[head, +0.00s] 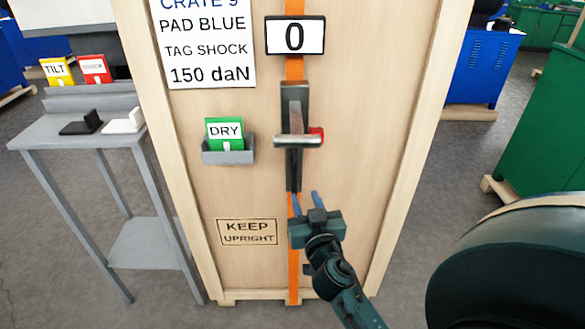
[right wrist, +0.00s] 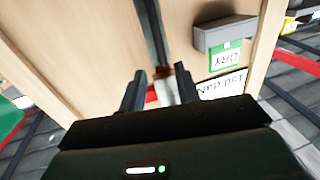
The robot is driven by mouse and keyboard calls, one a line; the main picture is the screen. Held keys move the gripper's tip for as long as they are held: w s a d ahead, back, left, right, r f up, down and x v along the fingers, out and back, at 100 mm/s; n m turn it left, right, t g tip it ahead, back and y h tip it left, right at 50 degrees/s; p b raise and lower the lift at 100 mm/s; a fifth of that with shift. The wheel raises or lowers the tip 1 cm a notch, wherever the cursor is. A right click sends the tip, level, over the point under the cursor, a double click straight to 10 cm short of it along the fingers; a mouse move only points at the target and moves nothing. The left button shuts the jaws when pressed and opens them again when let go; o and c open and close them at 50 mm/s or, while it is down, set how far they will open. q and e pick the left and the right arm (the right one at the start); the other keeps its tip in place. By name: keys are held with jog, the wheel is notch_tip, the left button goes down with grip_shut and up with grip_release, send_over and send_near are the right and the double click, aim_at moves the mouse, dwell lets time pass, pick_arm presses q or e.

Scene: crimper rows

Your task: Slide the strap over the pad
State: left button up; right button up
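An orange strap (head: 294,265) runs vertically down the front of a wooden crate (head: 370,120). A dark metal tensioner (head: 294,178) with a light cross handle (head: 299,140) and a red part at its right sits on the strap's line. My right gripper (head: 307,200) is just below the tensioner, fingers pointing up and apart, with nothing visibly held. In the right wrist view, the fingers (right wrist: 160,88) are apart, with a red piece seen between and beyond them; contact cannot be told. A black piece (head: 83,124) and a white piece (head: 123,122), possibly pads, lie on a grey stand. I see no blue pad. My left gripper is out of view.
The grey stand (head: 55,137) at left also bears yellow and red cards. A grey holder (head: 228,156) with a green DRY card (head: 224,133) projects from the crate. A 0 plate (head: 295,36) and a printed sign (head: 206,45) are above. Floor shows on both sides.

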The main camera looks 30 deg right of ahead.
aim_at(295, 172)
jog(key=p+x, duration=0.1)
jog(key=x, duration=1)
jog(key=shift+w+d+p, duration=0.15)
jog(key=shift+w+p, duration=0.2)
grip_shut()
